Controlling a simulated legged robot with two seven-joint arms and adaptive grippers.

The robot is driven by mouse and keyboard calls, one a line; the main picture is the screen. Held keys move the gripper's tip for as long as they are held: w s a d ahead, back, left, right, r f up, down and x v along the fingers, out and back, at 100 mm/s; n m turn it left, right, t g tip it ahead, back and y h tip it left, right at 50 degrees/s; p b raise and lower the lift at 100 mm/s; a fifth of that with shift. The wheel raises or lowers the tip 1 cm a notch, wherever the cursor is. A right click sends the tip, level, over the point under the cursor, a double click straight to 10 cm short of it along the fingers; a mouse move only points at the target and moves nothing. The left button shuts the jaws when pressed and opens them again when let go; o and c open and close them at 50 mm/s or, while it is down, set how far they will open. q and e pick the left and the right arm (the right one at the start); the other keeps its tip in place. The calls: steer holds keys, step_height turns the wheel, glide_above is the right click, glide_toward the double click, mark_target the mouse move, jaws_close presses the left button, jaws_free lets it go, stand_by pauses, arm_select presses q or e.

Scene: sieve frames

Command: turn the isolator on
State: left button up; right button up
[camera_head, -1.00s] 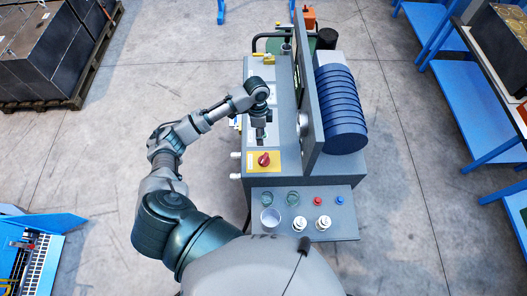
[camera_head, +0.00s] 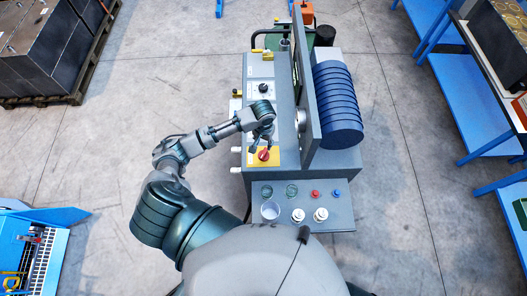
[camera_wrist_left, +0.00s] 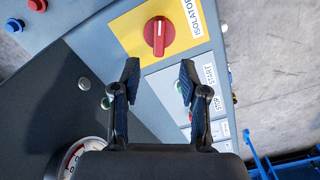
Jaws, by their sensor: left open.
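The isolator (camera_head: 264,155) is a red rotary knob on a yellow plate on the grey machine's top panel. In the left wrist view the isolator knob (camera_wrist_left: 159,36) shows large, its white mark running along the picture's vertical, beside the printed word ISOLATOR. My left gripper (camera_head: 262,143) is just above the knob in the head view. In the left wrist view the left gripper (camera_wrist_left: 158,72) has its two dark fingers spread apart with nothing between them; the knob lies just beyond the fingertips, apart from them. My right gripper is not seen.
START and STOP buttons (camera_wrist_left: 196,82) sit beside the yellow plate. An upright grey plate (camera_head: 309,90) and blue discs (camera_head: 338,105) stand right of the panel.

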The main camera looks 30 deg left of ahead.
mark_target(263, 153)
arm_select(q)
step_height(263, 153, down, 9)
steer(key=shift+d+f, duration=0.1)
steer(key=shift+d, duration=0.05)
steer(key=shift+a, duration=0.2)
jaws_close()
